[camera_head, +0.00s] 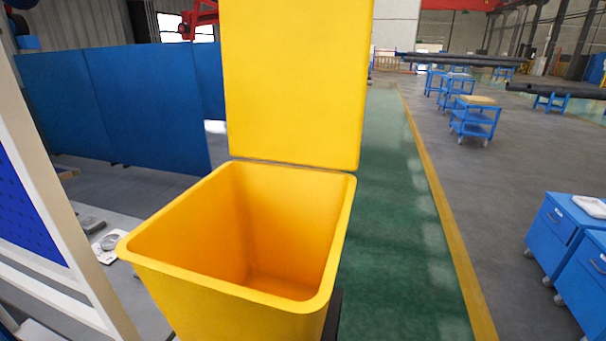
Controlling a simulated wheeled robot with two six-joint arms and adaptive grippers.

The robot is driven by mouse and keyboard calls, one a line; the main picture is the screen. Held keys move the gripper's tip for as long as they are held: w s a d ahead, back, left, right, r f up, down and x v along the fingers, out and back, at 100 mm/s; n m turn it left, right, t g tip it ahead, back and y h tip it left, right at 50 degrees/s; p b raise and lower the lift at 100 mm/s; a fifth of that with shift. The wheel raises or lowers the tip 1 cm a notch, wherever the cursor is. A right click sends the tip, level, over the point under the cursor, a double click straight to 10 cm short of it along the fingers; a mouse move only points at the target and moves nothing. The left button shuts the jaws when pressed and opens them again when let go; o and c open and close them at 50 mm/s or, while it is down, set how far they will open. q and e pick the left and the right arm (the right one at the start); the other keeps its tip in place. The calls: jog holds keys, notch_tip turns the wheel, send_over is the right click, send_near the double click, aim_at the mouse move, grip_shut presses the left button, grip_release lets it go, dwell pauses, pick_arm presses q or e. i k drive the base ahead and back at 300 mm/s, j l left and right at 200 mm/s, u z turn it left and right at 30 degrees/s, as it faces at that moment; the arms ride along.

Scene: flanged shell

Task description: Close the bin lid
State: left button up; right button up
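A yellow bin (220,281) stands in front of me, open at the top and empty as far as I see inside. Its yellow lid (295,80) stands upright at the bin's far edge, hinged along the back rim, and its top runs out of the picture. Neither of my grippers shows in the head view. A small dark piece at the bin's lower right side is too little seen to identify.
A white frame with a blue panel (25,210) stands close on the left. Blue partitions (125,105) stand behind it. Blue cabinets (560,230) are at the right. The green walkway (400,240) right of the bin is clear. Blue carts (474,118) stand farther back.

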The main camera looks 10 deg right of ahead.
aim_at(294, 72)
jog(key=z, duration=0.7)
jog(key=l+z, duration=0.4)
jog(key=i+l+z, duration=0.1)
jog(key=l+z, duration=0.2)
jog(key=z, duration=0.15)
jog(key=i+l+u, duration=0.25)
jog(key=i+l, duration=0.8)
jog(key=i+u, duration=0.65)
jog(key=u, duration=0.15)
jog(key=i+l+u, duration=0.1)
jog(key=i+u, duration=0.3)
jog(key=i+l+u, duration=0.2)
jog(key=u, duration=0.2)
jog(key=i+u, duration=0.25)
jog(key=u, duration=0.25)
jog(key=i+u, duration=0.25)
jog(key=u, duration=0.25)
jog(key=i+l+u, duration=0.15)
jog(key=u, duration=0.3)
jog(key=i+l+u, duration=0.25)
jog(key=u, duration=0.25)
jog(key=i+l+u, duration=0.15)
jog(key=u, duration=0.35)
jog(key=l, duration=0.1)
